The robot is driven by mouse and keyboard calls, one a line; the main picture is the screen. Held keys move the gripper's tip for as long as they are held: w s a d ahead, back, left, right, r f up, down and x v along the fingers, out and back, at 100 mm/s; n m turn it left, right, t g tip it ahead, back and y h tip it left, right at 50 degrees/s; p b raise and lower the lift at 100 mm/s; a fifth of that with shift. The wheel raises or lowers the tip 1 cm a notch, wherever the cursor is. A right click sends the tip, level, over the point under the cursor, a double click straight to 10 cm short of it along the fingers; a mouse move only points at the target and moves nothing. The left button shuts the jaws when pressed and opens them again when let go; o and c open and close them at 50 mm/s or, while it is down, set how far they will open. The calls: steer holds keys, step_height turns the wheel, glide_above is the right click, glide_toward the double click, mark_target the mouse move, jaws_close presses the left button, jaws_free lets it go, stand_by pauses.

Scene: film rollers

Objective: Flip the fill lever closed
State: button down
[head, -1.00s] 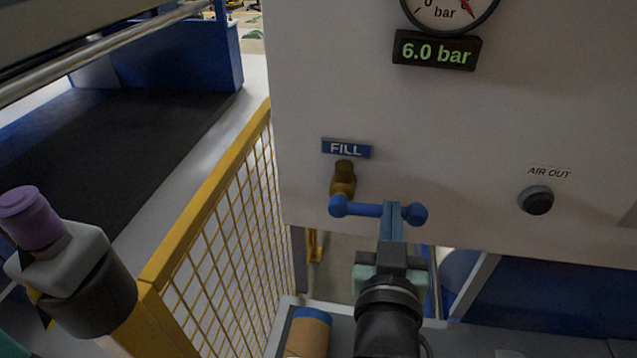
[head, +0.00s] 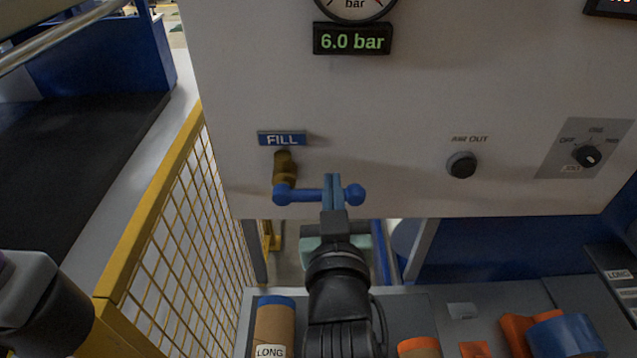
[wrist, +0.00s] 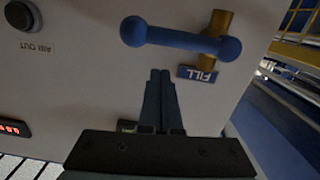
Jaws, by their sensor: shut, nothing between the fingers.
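The fill lever (head: 305,195) is a blue bar with a round ball at each end. It lies level across the front of a brass valve (head: 284,168), under the blue FILL sign (head: 282,139). My gripper (head: 332,182) is shut and empty. In the head view its fingertips overlap the lever near its right ball and reach a little above the bar. In the wrist view, which is upside down, the shut fingertips (wrist: 160,74) appear apart from the lever (wrist: 180,38), on the FILL sign (wrist: 197,74) side. Whether they touch it is unclear.
A gauge with a 6.0 bar display (head: 352,40) is above. The AIR OUT knob (head: 461,165) and a rotary switch (head: 588,156) are to the right. A yellow mesh fence (head: 160,230) stands left. A roller marked LONG (head: 273,325) and orange parts lie below.

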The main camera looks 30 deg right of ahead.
steer(key=r+p+v, duration=0.1)
steer(key=v, duration=0.9)
steer(key=shift+s+r, duration=0.15)
steer(key=shift+r, duration=0.05)
steer(key=shift+a, duration=0.1)
steer(key=w+a+r+t+y, duration=0.2)
steer(key=w+a+r+t, duration=0.25)
steer(key=r, duration=0.65)
steer(key=a+r+n+t+y, duration=0.2)
steer(key=a+r, duration=0.2)
steer(key=r, duration=0.4)
steer(key=s+a+r+n+t+y, duration=0.1)
steer(key=a+r+n+t+y, duration=0.1)
steer(key=a+r, duration=0.3)
steer(key=a+r+n+t+y, duration=0.1)
steer(key=a+r+t+y, duration=0.2)
steer(key=r, duration=1)
steer(key=shift+s+a+n+t+y, duration=0.25)
steer(key=shift+a+n+t+y, duration=0.15)
steer(key=shift+a+t, duration=0.55)
steer(key=shift+a, duration=0.2)
